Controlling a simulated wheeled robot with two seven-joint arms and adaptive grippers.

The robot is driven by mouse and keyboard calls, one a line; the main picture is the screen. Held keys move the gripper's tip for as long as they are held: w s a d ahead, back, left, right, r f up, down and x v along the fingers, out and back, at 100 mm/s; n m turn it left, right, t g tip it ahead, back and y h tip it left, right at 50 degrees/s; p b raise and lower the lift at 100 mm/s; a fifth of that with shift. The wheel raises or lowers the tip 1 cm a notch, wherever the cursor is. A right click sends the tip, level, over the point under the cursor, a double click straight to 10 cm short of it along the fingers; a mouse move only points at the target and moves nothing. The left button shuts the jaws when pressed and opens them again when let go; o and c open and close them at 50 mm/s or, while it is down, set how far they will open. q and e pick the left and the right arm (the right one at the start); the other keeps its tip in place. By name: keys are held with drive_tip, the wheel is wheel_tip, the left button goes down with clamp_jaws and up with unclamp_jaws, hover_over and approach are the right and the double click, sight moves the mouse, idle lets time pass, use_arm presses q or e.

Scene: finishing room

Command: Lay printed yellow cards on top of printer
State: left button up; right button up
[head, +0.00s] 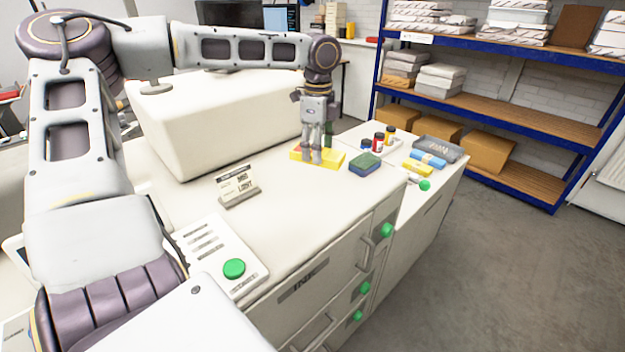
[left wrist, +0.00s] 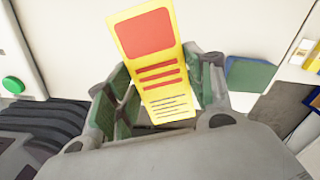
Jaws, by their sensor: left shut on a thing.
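The yellow cards (head: 330,159) are at the far part of the white printer's flat top (head: 290,205). In the left wrist view the top yellow card (left wrist: 165,75) shows a red block and red and dark printed lines. My left gripper (head: 317,158) points down and is shut on the cards; its fingers (left wrist: 165,88) stand on both sides of them. The cards look level and close to the printer top, but I cannot tell whether they touch it. My right gripper is not in view.
A green-and-blue sponge (head: 365,164) lies just right of the cards. A small sign (head: 237,186) stands on the printer top, near a green button (head: 234,268). Ink bottles (head: 379,142) and a grey tray (head: 437,150) sit on the right. Blue shelving (head: 480,110) stands behind.

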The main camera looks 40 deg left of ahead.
sight(317, 188)
use_arm(q)
wheel_tip(317, 188, down, 3)
drive_tip(key=shift+f, duration=0.6)
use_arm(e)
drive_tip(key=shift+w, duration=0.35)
use_arm(q)
wheel_tip(317, 188, down, 4)
drive_tip(key=shift+f, duration=0.5)
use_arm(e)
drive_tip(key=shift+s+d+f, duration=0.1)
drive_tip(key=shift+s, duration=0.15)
use_arm(q)
drive_tip(key=shift+f, duration=0.1)
drive_tip(key=o, duration=1.1)
drive_tip(key=shift+c, duration=0.2)
drive_tip(key=shift+o, duration=0.3)
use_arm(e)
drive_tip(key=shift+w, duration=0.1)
